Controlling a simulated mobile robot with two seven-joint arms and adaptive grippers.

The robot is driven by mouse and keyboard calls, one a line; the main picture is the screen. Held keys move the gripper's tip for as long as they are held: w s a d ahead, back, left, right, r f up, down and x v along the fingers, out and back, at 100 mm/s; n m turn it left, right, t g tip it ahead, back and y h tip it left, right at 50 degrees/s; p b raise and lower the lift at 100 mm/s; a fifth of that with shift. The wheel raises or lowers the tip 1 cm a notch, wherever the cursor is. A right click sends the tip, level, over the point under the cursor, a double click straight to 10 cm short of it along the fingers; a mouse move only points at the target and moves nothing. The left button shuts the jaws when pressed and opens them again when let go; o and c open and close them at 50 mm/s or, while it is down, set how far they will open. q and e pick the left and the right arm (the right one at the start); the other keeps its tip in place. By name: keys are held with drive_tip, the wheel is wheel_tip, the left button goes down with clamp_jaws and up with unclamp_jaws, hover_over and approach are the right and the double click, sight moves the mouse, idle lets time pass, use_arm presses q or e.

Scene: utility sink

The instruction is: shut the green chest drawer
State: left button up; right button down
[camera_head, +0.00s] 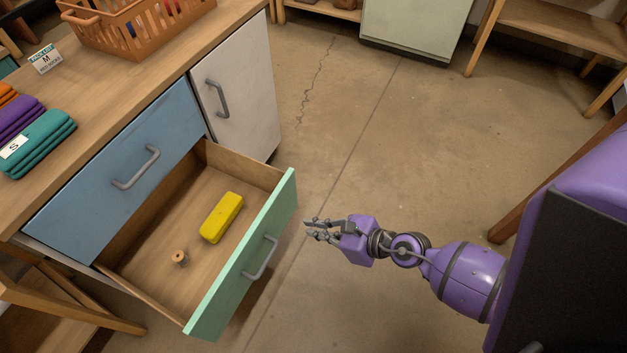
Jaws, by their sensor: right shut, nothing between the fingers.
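The green chest drawer (213,303) is pulled well out below a blue drawer front. Its green front carries a grey bar handle (262,258). Inside lie a yellow box-shaped object (221,217) and a small wooden spool-like piece (180,259). My right gripper (308,229) is shut and empty. In the picture it is just right of the drawer front's far end, apart from the handle, with its fingers pointing left toward the front. My left gripper is not in view.
The blue drawer (122,172) and the white cabinet door (236,88) are closed. The wooden top holds an orange basket (130,27), a small sign (44,59) and folded cloths (38,143). Open concrete floor lies right of the drawer. Wooden shelving (550,25) stands at the back right.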

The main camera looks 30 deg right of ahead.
drive_tip(key=b, duration=0.2)
approach(269, 219)
wheel_tip(269, 219, down, 3)
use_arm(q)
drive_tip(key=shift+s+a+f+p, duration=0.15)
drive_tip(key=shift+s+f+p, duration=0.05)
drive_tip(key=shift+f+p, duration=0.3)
use_arm(e)
drive_tip(key=shift+w+a+r, duration=0.2)
drive_tip(key=shift+w+a, duration=0.4)
drive_tip(key=shift+w, duration=0.25)
drive_tip(key=shift+w+a+r, duration=0.15)
drive_tip(key=shift+w+a, duration=0.45)
drive_tip(key=shift+w, duration=0.3)
